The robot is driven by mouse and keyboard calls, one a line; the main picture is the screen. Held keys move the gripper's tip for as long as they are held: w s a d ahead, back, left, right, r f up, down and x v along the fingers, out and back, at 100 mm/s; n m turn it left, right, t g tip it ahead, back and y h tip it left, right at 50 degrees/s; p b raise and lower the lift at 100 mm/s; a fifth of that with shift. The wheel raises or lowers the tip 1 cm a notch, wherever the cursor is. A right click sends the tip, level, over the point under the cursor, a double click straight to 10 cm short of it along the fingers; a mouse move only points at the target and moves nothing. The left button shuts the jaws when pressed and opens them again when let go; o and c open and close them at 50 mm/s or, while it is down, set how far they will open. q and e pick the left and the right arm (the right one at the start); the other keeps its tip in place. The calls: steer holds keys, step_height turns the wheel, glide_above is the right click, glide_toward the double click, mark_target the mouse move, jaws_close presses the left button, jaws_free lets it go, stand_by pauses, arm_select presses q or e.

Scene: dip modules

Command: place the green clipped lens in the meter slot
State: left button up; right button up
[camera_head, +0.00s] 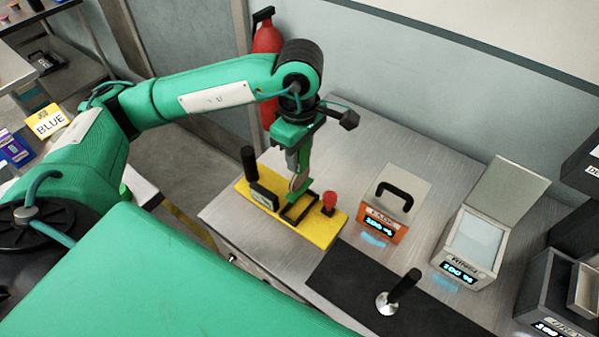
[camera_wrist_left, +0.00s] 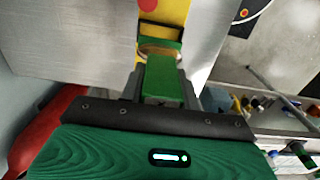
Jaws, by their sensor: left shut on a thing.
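My left gripper (camera_head: 299,177) points down over the meter, a yellow base (camera_head: 318,232) with a black post, a small display box (camera_head: 264,195), a black slot frame (camera_head: 299,208) and a red knob (camera_head: 329,200). The gripper is shut on the green clipped lens; its green clip (camera_wrist_left: 163,80) fills the space between the fingers in the left wrist view. The lens (camera_head: 297,184) shows as a thin, tan-edged disc just above or at the slot frame. I cannot tell whether its lower edge is inside the slot. My right gripper is not in view.
Right of the meter stand an orange box (camera_head: 384,225) with a black handle and an open-lidded box (camera_head: 468,246). A black-handled tool (camera_head: 399,293) stands on a dark mat (camera_head: 345,285). A red extinguisher (camera_head: 267,50) is behind the arm.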

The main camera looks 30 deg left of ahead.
mark_target(300, 188)
arm_select(q)
step_height(300, 188, down, 8)
steer(key=shift+r+p, duration=0.2)
steer(key=shift+p, duration=0.55)
steer(key=shift+f, duration=0.15)
steer(key=shift+f+b, duration=0.2)
steer(key=shift+b, duration=0.1)
steer(key=o, duration=1.1)
steer(key=shift+o, duration=0.2)
steer(key=shift+r, duration=0.1)
